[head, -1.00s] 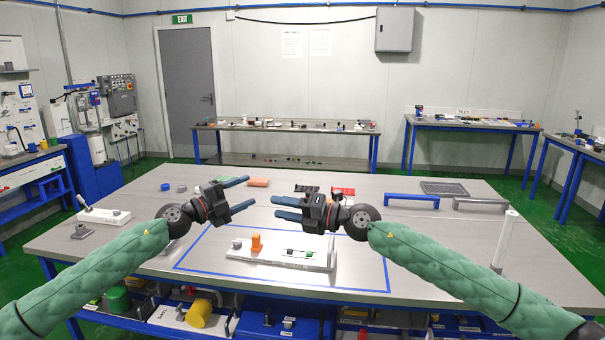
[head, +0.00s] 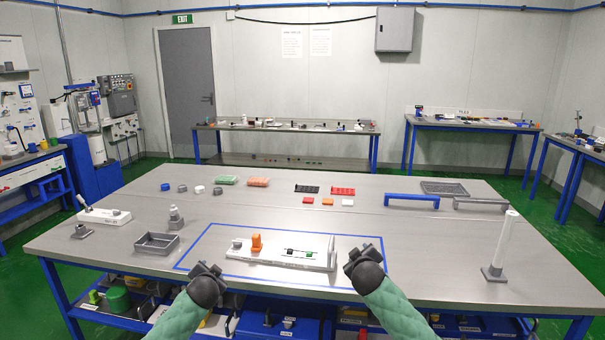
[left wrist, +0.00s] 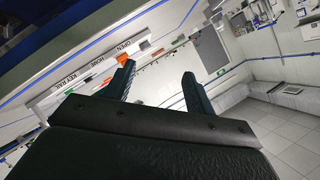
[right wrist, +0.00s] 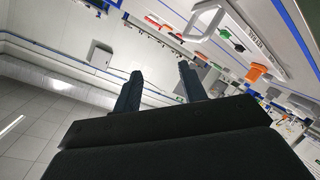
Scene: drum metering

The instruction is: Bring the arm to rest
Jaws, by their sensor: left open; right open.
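My left gripper (left wrist: 158,88) shows in the left wrist view with its two dark fingers apart and nothing between them. My right gripper (right wrist: 160,88) shows in the right wrist view, also open and empty. In the head view both arms are drawn back to the near edge of the table. The white fixture board (head: 268,258) lies inside the blue outlined area.
On the table (head: 400,262) are a grey open tray (head: 157,243), a grey stacked part (head: 176,218), a white post (head: 502,243), a blue handle bar (head: 412,198) and several small coloured blocks. The table's middle is clear. Shelves below hold bins.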

